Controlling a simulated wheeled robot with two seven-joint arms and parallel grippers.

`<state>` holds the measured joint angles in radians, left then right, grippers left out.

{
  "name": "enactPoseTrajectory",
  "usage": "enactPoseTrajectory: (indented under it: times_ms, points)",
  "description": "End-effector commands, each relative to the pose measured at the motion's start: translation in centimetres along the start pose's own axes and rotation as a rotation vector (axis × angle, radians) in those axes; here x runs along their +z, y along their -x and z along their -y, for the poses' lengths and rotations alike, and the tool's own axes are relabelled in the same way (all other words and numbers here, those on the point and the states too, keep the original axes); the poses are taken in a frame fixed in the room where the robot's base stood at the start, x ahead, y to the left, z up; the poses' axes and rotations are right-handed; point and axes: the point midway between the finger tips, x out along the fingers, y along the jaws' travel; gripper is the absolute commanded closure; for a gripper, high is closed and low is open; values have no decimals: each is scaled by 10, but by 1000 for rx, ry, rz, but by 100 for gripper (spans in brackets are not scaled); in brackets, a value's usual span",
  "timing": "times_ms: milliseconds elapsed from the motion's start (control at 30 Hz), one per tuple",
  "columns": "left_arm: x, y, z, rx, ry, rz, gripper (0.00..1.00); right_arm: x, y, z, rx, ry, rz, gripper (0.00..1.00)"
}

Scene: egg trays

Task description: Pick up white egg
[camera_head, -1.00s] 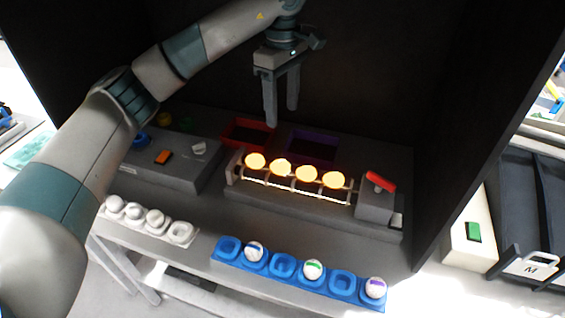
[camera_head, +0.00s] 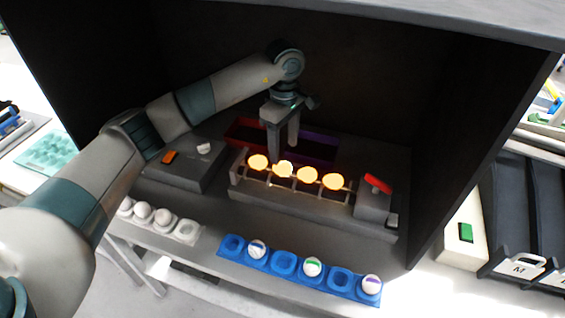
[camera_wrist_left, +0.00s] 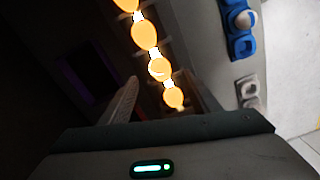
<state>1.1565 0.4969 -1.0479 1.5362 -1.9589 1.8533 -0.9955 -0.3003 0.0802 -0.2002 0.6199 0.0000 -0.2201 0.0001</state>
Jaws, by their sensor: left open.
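My left gripper (camera_head: 284,152) is open and points down, its fingertips just above and behind the second glowing egg (camera_head: 284,169) from the left. It appears empty. Several eggs glow yellow-orange in a row on the lit rack (camera_head: 272,184); their shell colour cannot be told. In the left wrist view, the glowing eggs (camera_wrist_left: 159,68) run in a line between the fingers (camera_wrist_left: 165,100). Several plain white eggs (camera_head: 143,212) sit in a white tray (camera_head: 187,231) at the front left, whose right cup is empty. My right gripper is out of view.
A blue tray (camera_head: 262,267) in front holds eggs with blue, green and purple bands, with empty cups between. Red (camera_head: 240,128) and purple (camera_head: 322,140) bins lie behind the rack. A grey box with a red switch (camera_head: 377,184) stands right. Dark walls enclose the back and sides.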

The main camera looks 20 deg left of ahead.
Motion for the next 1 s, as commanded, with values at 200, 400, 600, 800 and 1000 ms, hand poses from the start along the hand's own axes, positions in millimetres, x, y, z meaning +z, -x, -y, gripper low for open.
enactPoseTrajectory:
  times_ms: [200,400,600,800,1000]
  points:
    - [0,-16,0,0,-1,1,44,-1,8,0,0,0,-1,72]
    - [0,-17,0,1,-1,0,44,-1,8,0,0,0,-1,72]
    - [0,-18,0,0,0,0,44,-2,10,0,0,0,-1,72]
    - [-2,-28,1,-3,1,1,44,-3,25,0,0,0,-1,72]
    - [-4,-49,1,-4,1,2,44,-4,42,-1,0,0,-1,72]
